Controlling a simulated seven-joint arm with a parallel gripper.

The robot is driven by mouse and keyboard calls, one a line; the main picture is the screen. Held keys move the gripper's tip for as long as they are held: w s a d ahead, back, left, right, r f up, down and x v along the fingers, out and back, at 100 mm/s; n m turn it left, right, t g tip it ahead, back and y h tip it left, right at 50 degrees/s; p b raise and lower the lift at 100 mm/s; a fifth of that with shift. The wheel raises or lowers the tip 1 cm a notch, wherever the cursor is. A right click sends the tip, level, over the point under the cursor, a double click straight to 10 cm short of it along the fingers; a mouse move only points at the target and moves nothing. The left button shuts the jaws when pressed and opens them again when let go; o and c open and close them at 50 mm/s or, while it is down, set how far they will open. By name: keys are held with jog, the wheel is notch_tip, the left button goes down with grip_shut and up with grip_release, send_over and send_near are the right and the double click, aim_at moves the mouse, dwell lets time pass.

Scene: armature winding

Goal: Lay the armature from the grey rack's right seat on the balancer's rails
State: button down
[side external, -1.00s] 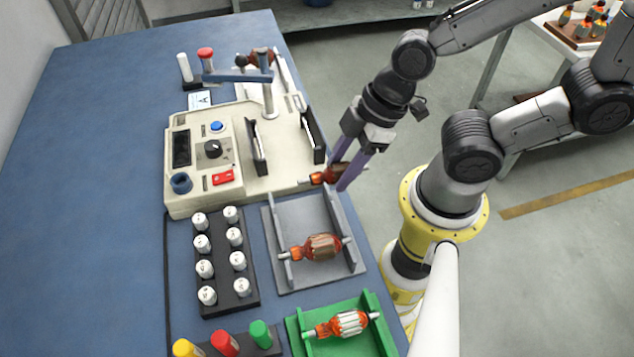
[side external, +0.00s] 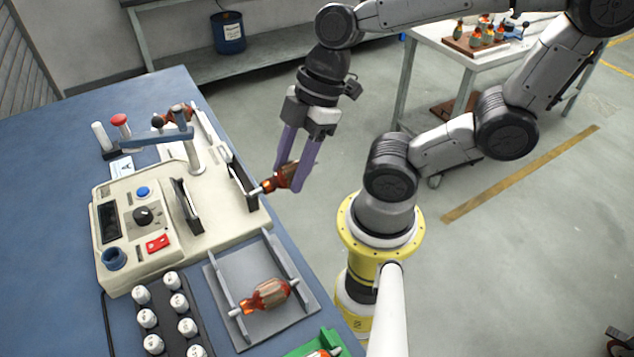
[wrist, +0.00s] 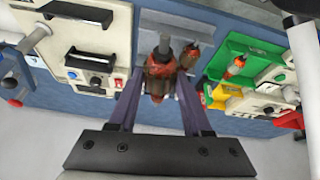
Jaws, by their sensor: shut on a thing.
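My gripper (side external: 291,178) is shut on an orange-brown armature (side external: 283,180), held in the air beside the balancer's right edge. The armature also shows between the fingers in the wrist view (wrist: 160,75), its shaft pointing away. The cream balancer (side external: 165,245) has two dark upright rails, a left rail (side external: 187,206) and a right rail (side external: 243,185). No armature shows on them. The held armature is to the right of the right rail; its exact height is unclear. The grey rack (side external: 240,267) holds another armature (side external: 266,295), also seen in the wrist view (wrist: 190,57).
A blue-grey lever arm (side external: 160,137) on a post stands over the balancer's back. White labelled cylinders (side external: 171,303) sit in a black holder left of the rack. A green rack (side external: 325,345) is at the front. Open floor lies right of the bench.

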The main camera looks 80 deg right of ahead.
jog(key=w+d, duration=0.4)
jog(key=w, duration=1.4)
jog(key=shift+m, duration=0.7)
jog(key=shift+w+d+f, duration=0.25)
jog(key=shift+d+f, duration=0.1)
jog(key=shift+f, duration=1.9)
jog(key=shift+w+d+f, duration=0.2)
jog(key=shift+d+f, duration=0.2)
jog(key=shift+f, duration=1.85)
jog(key=shift+w+d+f, duration=0.25)
jog(key=shift+d+f, duration=0.1)
jog(key=shift+f, duration=1.9)
jog(key=shift+f, duration=0.55)
jog(key=shift+c, duration=1.3)
grip_release()
jog(key=v, duration=1.4)
jog(key=shift+a, duration=0.25)
